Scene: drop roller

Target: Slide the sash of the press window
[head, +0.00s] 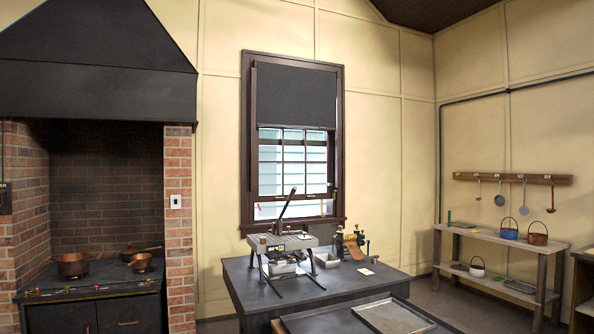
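The window stands on the cream wall near the middle of the head view, in a dark brown frame (338,150). A dark grey blind (297,97) covers its upper half. Below the blind is a sash with panes (293,165) divided by thin bars. A dark rail (285,197) crosses near the bottom, with a pale strip (270,210) under it. I cannot tell whether that strip is an opening. A press-like device (275,242) with a dark upright lever stands on a table in front and hides part of the sill. My gripper is not in view.
The dark table (240,285) stands between me and the window, with a metal tray (393,315) at its near side. A brick hearth with a stove (95,280) is on the left. A shelf with pots (500,240) is on the right.

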